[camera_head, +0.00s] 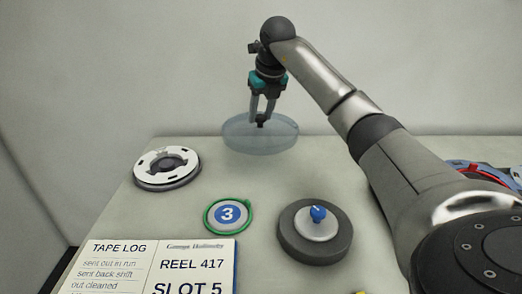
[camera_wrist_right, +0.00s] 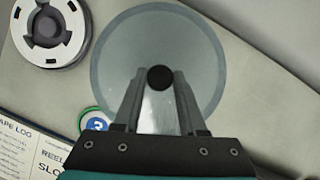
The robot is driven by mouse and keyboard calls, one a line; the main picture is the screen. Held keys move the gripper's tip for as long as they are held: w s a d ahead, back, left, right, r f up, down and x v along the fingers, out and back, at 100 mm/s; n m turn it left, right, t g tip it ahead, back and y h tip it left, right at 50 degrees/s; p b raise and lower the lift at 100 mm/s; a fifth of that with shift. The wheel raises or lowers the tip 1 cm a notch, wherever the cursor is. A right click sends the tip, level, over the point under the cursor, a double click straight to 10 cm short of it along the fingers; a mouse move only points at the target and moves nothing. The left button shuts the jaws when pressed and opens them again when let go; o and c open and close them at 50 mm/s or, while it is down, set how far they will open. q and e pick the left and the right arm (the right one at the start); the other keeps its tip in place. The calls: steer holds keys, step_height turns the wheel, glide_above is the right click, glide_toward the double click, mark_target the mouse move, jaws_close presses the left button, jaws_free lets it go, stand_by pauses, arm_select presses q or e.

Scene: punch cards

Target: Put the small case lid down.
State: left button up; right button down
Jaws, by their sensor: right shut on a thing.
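The small case lid is a clear, bluish round lid (camera_head: 240,135) with a dark knob at its middle. It is at the far part of the table in the head view. My right gripper (camera_head: 262,120) comes down from above and is shut on the lid's dark knob. In the right wrist view the lid (camera_wrist_right: 112,58) fills the middle, and the gripper's fingers (camera_wrist_right: 160,82) close around the knob. I cannot tell whether the lid touches the table or hangs just above it. My left gripper is not in view.
A white and grey reel (camera_head: 167,167) lies left of the lid. A green-ringed disc marked 3 (camera_head: 228,214), a dark round base with a blue knob (camera_head: 316,230) and a tape log (camera_head: 150,268) lie nearer. A red and blue thing (camera_head: 488,172) sits at right, partly behind my arm.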

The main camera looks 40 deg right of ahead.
mark_target(261, 128)
step_height(261, 128, down, 5)
steer(key=shift+r+b, duration=0.1)
steer(key=shift+b, duration=0.75)
steer(key=shift+f, duration=0.75)
step_height(261, 128, down, 3)
steer(key=shift+r+b, duration=0.15)
steer(key=shift+b, duration=0.65)
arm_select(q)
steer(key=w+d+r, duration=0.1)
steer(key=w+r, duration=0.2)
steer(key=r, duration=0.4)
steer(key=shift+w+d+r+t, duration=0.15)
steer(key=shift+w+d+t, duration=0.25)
arm_select(e)
steer(key=shift+f, duration=0.35)
steer(key=shift+f, duration=0.1)
steer(key=shift+c, duration=2.3)
jaws_free()
steer(key=shift+f, duration=0.1)
